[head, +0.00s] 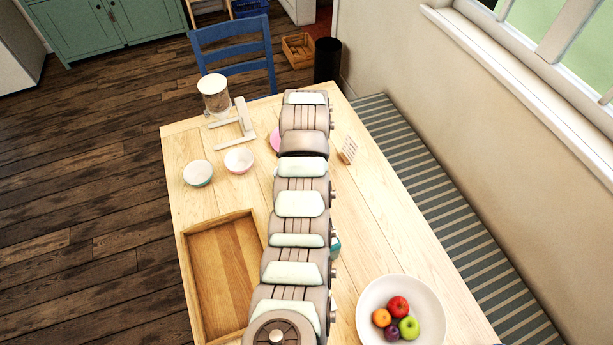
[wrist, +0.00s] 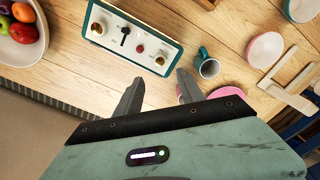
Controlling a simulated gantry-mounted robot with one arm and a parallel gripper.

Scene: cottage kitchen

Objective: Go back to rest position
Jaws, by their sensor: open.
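My gripper (wrist: 161,92) is open in the wrist view, with its two dark fingers apart and nothing between them. It hangs above the wooden table (head: 380,225). A teal mug (wrist: 207,64) stands just beyond the right finger, apart from it as far as I can tell. A cream and teal box with knobs (wrist: 128,40) lies beyond the left finger. A pink plate (wrist: 228,92) is partly hidden by my gripper's body. In the head view my arm stretches along the table and hides the gripper.
A fruit bowl (head: 371,296) stands at the front right and a wooden tray (head: 187,265) at the left. Two small bowls (head: 197,172) (head: 238,160), a wooden stand (head: 247,122) and a lidded jar (head: 214,98) stand farther back. A striped bench (head: 450,205) lines the wall; a blue chair (head: 233,50) is behind.

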